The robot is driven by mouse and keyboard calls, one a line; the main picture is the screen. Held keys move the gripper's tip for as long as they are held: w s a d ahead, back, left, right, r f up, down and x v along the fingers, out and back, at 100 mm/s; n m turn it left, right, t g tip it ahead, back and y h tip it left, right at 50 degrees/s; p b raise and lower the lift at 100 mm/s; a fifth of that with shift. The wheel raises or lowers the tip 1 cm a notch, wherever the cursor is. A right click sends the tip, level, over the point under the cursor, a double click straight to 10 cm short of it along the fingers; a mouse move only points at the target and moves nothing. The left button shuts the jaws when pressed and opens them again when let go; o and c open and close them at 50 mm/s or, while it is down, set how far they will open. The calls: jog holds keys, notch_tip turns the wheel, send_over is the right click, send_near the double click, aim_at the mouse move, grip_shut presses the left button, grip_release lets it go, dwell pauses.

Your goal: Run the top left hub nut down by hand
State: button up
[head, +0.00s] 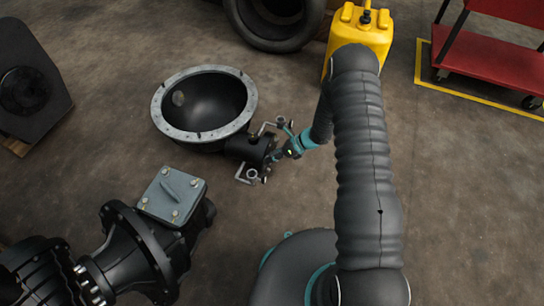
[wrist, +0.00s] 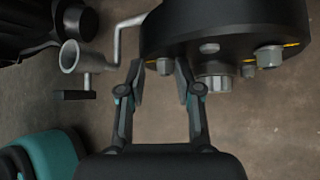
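The black hub (wrist: 225,25) fills the upper right of the wrist view, with several pale nuts on its face. One small nut (wrist: 164,66) shows between the tips of my gripper (wrist: 160,75), with a gap on both sides. The fingers are apart and hold nothing that I can see. I cannot tell if the tips are level with the nut in depth, or whether it is the top left one. In the head view the hub (head: 263,150) is on the end of a black axle housing, with my gripper (head: 281,154) close at its right. Its nuts are too small to tell there.
A bent grey crank with a round cup (wrist: 75,57) stands left of my fingers in the wrist view. A large black bowl-shaped housing (head: 204,103) lies behind the hub. A grey-lidded gearbox (head: 172,196) is at left, a yellow can (head: 358,28) behind. Floor near the hub is clear.

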jog(key=n+t+b, duration=0.1)
jog(key=t+b, duration=0.1)
jog(key=b, duration=0.2)
jog(key=n+t+h+b, duration=0.1)
jog(key=t+b, duration=0.1)
jog(key=b, duration=0.2)
jog(key=shift+d+h, duration=0.1)
jog(key=shift+h, duration=0.2)
jog(key=shift+w, duration=0.15)
grip_shut()
jog(key=m+g+y+p, duration=0.1)
jog(key=g+p, duration=0.1)
jog(key=p, duration=0.2)
jog(key=m+g+p, duration=0.1)
jog(key=g+p, duration=0.1)
jog(key=p, duration=0.2)
jog(key=shift+y+p, duration=0.4)
